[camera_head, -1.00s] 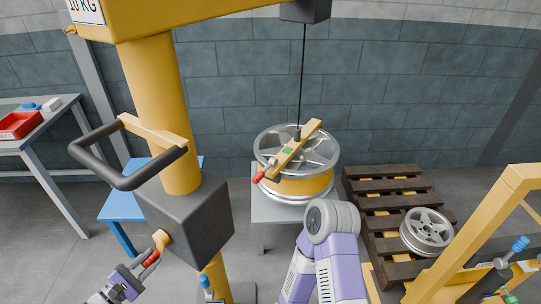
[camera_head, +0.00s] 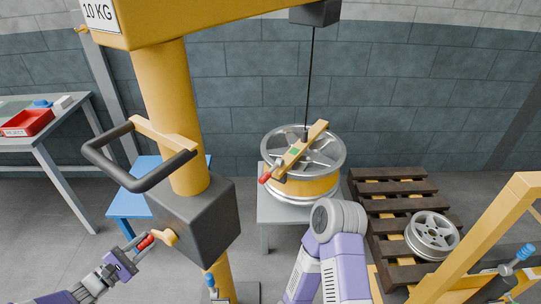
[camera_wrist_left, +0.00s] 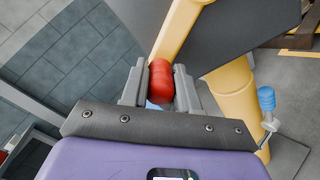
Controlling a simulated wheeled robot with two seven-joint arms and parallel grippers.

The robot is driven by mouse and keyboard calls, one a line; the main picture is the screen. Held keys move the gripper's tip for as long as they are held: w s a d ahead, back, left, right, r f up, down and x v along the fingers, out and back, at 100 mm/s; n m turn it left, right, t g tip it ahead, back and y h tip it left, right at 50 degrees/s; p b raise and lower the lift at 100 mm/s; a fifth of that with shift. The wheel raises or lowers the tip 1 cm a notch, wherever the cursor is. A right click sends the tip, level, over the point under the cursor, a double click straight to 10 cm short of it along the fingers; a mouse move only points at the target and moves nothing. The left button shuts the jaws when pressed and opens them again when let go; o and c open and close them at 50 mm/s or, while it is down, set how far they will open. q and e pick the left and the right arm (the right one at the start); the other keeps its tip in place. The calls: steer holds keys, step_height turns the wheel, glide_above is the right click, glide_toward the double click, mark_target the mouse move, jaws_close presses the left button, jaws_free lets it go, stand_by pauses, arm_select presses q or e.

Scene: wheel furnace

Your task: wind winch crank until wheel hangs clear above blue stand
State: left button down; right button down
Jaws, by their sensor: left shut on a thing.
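The winch is a dark grey box (camera_head: 205,225) on the yellow crane column (camera_head: 165,90). Its yellow crank (camera_head: 168,237) has a red handle (camera_head: 146,243). My left gripper (camera_head: 138,247) is shut on this handle, which shows between its fingers in the left wrist view (camera_wrist_left: 161,80). The silver wheel (camera_head: 328,150) is at centre, under a yellow lifting beam (camera_head: 305,147) on the cable (camera_head: 310,80). It is over a grey stand (camera_head: 268,212); I cannot tell whether it touches it. A blue stand (camera_head: 125,205) is partly hidden behind the column. My right gripper is out of view.
A black bar handle (camera_head: 105,165) sticks out left of the column, above my left gripper. A wooden pallet (camera_head: 385,188) with another wheel (camera_head: 432,235) lies at right. A yellow frame (camera_head: 470,245) is at front right. A table with a red tray (camera_head: 28,123) is at far left.

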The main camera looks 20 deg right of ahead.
arm_select(q)
steer(key=shift+w+r, duration=0.1)
steer(key=shift+r, duration=0.15)
steer(key=r+p, duration=0.1)
steer(key=r, duration=0.1)
steer(key=w+r+p, duration=0.1)
steer(key=r, duration=0.1)
steer(key=shift+a+p, duration=0.2)
steer(key=shift+p, duration=0.1)
steer(key=c, duration=1.3)
jaws_free()
steer(key=shift+r, duration=0.3)
steer(key=shift+o, duration=1.3)
steer(key=shift+s, duration=0.15)
steer(key=shift+o, duration=0.2)
steer(key=shift+f, duration=0.25)
steer(key=shift+a, duration=0.15)
steer(key=v, duration=0.7)
